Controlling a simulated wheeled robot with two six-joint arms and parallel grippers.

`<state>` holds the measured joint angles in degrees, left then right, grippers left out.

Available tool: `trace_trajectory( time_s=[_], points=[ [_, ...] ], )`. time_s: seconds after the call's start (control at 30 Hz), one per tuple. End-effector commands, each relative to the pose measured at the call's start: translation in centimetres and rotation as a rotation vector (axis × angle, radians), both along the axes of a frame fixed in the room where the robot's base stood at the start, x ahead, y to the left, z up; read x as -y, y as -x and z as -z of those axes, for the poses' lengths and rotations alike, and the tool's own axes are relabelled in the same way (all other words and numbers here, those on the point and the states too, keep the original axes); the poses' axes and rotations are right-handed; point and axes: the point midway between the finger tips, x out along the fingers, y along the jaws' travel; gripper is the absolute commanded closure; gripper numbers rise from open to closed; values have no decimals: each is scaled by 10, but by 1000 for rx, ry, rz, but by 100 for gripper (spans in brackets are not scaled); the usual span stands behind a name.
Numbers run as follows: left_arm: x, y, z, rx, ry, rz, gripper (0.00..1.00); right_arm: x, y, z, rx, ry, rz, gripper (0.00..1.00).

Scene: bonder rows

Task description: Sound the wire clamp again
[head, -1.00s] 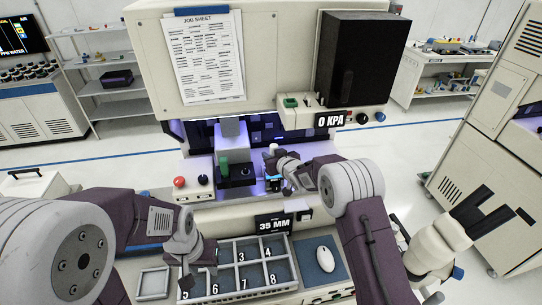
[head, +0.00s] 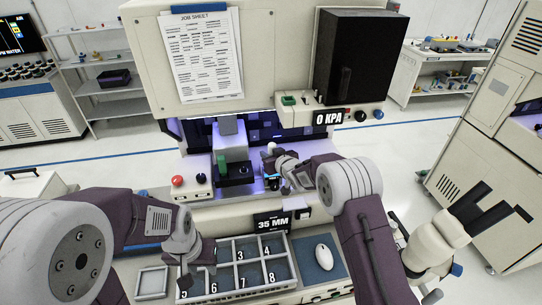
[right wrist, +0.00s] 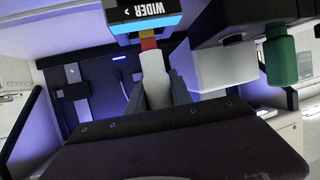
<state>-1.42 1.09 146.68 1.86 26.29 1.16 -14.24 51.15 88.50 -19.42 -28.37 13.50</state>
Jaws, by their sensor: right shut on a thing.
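The bonder (head: 205,105) stands ahead with a purple-lit work bay. In the bay is a dark block with a green knob (head: 222,167); the knob also shows in the right wrist view (right wrist: 281,60). My right gripper (head: 273,178) is in the bay, just right of that block. In the right wrist view its fingers (right wrist: 158,92) are shut on a pale gauge handle (right wrist: 154,72). Red and yellow bands and a display (right wrist: 145,13) reading "WIDER" adjoin the handle. I cannot make out the wire clamp or any contact with it. My left gripper (head: 184,275) hangs over the tray's left side; its jaw state is unclear.
A numbered compartment tray (head: 236,238) and a mouse on a blue pad (head: 318,271) lie in front. A red button (head: 178,181) is left of the bay. Panels read "35 MM" (head: 272,223) and "0 KPA" (head: 328,118). A small empty tray (head: 152,283) lies at left.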

Motion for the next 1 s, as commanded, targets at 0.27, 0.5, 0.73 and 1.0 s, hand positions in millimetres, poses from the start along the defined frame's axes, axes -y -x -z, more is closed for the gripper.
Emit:
trace_trajectory(
  time_s=[0.27, 0.5, 0.73, 1.0],
  points=[
    [0, 0, 0, 0, 0, 0, 64, 0, 0, 1, -3, 1, 0, 100],
    [0, 0, 0, 0, 0, 0, 64, 0, 1, 2, -4, 2, 0, 100],
    [0, 0, 0, 0, 0, 0, 64, 0, 1, 2, -4, 2, 0, 100],
    [0, 0, -7, 0, 0, 0, 64, 0, 0, -8, -3, 1, 0, 100]
  ],
)
